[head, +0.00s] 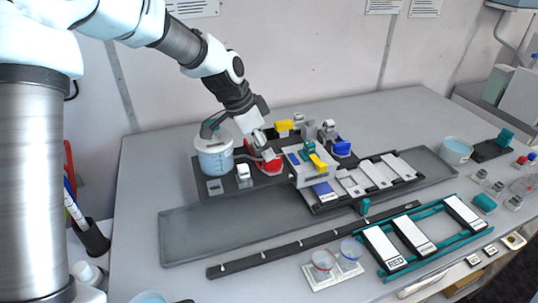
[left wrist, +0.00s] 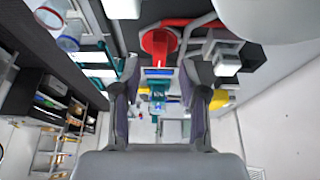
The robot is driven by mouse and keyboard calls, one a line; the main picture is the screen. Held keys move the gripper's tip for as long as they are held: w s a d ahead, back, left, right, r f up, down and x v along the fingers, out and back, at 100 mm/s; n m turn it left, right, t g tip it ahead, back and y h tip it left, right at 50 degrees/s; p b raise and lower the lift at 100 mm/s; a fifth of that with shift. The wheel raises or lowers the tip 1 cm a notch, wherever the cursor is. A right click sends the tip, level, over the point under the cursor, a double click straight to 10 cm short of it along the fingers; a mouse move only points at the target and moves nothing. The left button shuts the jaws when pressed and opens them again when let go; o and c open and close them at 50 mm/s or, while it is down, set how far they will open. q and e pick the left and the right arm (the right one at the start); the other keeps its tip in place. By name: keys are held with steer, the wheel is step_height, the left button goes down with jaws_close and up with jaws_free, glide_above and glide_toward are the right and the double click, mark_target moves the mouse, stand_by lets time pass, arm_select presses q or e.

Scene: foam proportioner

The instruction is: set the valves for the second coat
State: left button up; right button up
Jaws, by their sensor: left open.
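A foam proportioner stands on a dark base on the table. It has a red round part (head: 268,162), a yellow handle (head: 284,127), a blue handle (head: 342,147) and a white block (head: 311,174) with a teal and yellow lever (head: 314,157) on top. My left gripper (head: 264,143) is over the red part, open, with nothing seen between its fingers; contact cannot be told. In the left wrist view, the open fingers (left wrist: 159,72) frame the area below the red part (left wrist: 158,45). A yellow handle (left wrist: 219,99) shows to the right. My right gripper is not in view.
A beaker of blue liquid (head: 214,158) stands left of the proportioner. A grey tray (head: 190,228) and a dark rail (head: 300,247) lie in front. A teal rack (head: 408,257) holds white cards, one reading RED. Two small cups (head: 323,260) stand near the front edge.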

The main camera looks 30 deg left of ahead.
arm_select(q)
steer(key=v, duration=0.8)
